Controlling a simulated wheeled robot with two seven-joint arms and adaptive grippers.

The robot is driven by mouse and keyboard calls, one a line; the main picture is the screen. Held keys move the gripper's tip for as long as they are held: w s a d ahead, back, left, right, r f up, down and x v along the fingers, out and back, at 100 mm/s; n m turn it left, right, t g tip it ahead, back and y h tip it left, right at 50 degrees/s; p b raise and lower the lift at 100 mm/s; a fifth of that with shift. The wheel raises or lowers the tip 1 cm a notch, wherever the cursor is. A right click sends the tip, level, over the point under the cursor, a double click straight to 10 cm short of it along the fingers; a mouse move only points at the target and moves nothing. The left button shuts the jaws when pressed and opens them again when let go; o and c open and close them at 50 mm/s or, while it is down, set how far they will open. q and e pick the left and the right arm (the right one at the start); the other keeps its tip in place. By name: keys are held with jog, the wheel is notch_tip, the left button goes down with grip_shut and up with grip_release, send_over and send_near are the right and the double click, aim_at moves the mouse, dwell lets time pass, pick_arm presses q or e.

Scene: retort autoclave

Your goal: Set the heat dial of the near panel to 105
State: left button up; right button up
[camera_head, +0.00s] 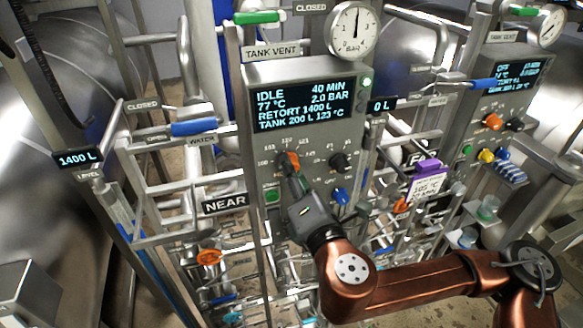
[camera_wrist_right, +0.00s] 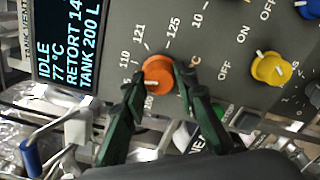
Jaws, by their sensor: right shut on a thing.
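The near panel (camera_head: 258,152) is grey, with a lit display above its controls and a NEAR label beside it. Its orange heat dial (camera_head: 289,161) is at the panel's upper left, under the display; it also shows in the wrist view (camera_wrist_right: 158,75). Numbers ring the dial, among them 110, 121 and 125 in the wrist view. My right gripper (camera_head: 295,182) is at the dial, its dark green fingers on both sides of it in the wrist view (camera_wrist_right: 160,84), shut on it. I cannot surely read the dial's pointer. My left gripper is not in view.
The display (camera_head: 303,105) reads IDLE, 77 °C, 40 MIN, 2.0 BAR. A black knob (camera_head: 340,162) and a blue knob (camera_head: 340,196) sit right of the dial. Pipes and valve handles crowd the sides. A second panel (camera_head: 510,95) stands at the right.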

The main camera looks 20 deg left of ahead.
jog(key=n, duration=0.5)
jog(key=shift+p, duration=0.35)
jog(key=shift+f+n, duration=0.1)
jog(key=shift+n, duration=0.2)
jog(key=o, duration=1.2)
jog(key=shift+c, duration=0.2)
notch_tip(320, 180, up, 10)
jog(key=shift+r, duration=0.1)
